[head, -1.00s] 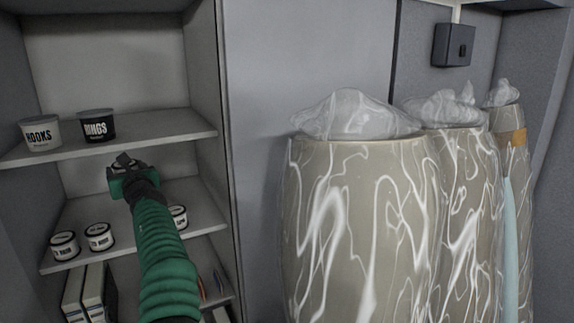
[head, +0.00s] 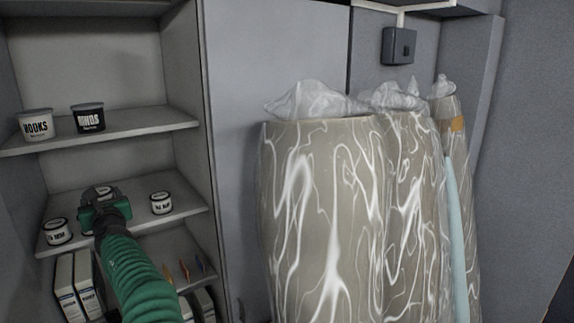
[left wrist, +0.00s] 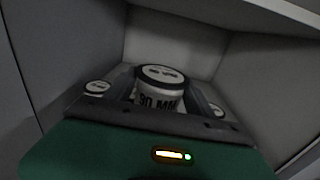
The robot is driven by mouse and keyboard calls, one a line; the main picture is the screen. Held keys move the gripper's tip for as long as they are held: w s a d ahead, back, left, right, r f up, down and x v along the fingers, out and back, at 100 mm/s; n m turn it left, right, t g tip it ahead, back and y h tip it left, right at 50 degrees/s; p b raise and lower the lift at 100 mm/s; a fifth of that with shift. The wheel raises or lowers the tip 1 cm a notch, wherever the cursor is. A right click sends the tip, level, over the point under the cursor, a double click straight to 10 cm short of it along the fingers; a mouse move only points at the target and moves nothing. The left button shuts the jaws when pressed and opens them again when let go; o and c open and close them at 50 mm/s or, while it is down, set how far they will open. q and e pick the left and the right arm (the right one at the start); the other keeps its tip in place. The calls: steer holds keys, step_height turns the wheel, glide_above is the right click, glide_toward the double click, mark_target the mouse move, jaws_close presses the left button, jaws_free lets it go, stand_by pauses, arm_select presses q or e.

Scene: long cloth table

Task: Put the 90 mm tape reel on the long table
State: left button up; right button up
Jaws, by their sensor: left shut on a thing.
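The 90 mm tape reel (left wrist: 158,97) is a white drum with a dark-rimmed top and "90 MM" on its side, seen in the left wrist view. It is between the fingers of my left gripper (left wrist: 163,82), which is shut on it. In the head view the left gripper (head: 103,196) is at the middle shelf (head: 185,213), and only the reel's top (head: 103,190) shows. I cannot tell whether the reel still touches the shelf. My right gripper and the long table are not in view.
Similar smaller reels stand left (head: 57,232) and right (head: 161,204) of the gripper. The shelf above holds a HOOKS tub (head: 37,125) and a RINGS tub (head: 88,118). Boxes (head: 76,283) stand below. Tall plastic-wrapped rolls (head: 320,210) stand right of the shelving.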

arm_select(q)
steer(key=s+d+f+m+t+h+b, duration=0.1)
steer(key=d+f+m+t+h+b, duration=0.2)
steer(key=d+f, duration=0.85)
steer(key=d+f+m+t+h+b, duration=0.1)
steer(key=d+f+m+h+b, duration=0.3)
steer(key=d+f, duration=0.7)
steer(key=s+d+f+m+h+b, duration=0.1)
steer(key=s+d+f+h+b, duration=0.3)
steer(key=s+d+f, duration=0.9)
steer(key=shift+s+d+f+m+t+h+b, duration=0.15)
steer(key=shift+s+f+m+t+h+b, duration=0.2)
steer(key=shift+s+f+h, duration=0.25)
steer(key=shift+w, duration=0.1)
